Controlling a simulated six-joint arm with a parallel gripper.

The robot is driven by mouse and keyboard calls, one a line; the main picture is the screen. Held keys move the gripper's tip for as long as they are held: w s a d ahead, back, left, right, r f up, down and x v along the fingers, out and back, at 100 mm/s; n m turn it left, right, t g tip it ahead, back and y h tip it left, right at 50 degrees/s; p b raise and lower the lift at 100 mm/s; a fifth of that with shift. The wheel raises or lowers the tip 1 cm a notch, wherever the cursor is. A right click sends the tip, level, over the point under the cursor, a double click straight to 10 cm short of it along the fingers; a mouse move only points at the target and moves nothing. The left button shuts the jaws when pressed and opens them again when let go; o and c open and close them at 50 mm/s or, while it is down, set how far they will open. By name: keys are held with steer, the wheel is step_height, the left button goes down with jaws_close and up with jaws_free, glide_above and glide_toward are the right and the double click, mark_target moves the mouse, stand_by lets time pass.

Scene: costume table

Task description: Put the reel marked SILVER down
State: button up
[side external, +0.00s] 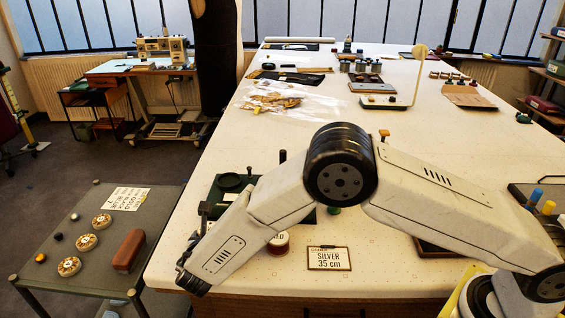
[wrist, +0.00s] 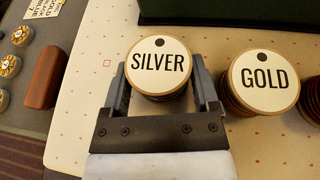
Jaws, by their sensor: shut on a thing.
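The reel marked SILVER (wrist: 159,66) has a round cream top with a dark hole. In the wrist view it sits between the two fingers of my gripper (wrist: 160,82), which are shut on it. Whether its underside touches the table cannot be told. In the side view my gripper (side external: 186,268) is at the table's front left edge, and the SILVER reel is hidden there. The reel marked GOLD (wrist: 264,80) stands just to the right, apart from my right finger. In the side view it is partly covered by my arm (side external: 277,244).
A card reading SILVER 35 cm (side external: 328,266) lies on the white table (side external: 380,235). A dark green device (side external: 228,190) stands behind my gripper. A lower grey side table (side external: 70,225) holds several reels, a brown block (side external: 130,250) and a note (side external: 128,199).

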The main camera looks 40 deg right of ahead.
steer(key=shift+f, duration=0.2)
steer(key=o, duration=1.1)
steer(key=shift+r, duration=0.15)
steer(key=shift+a+r, duration=0.1)
steer(key=v, duration=1.2)
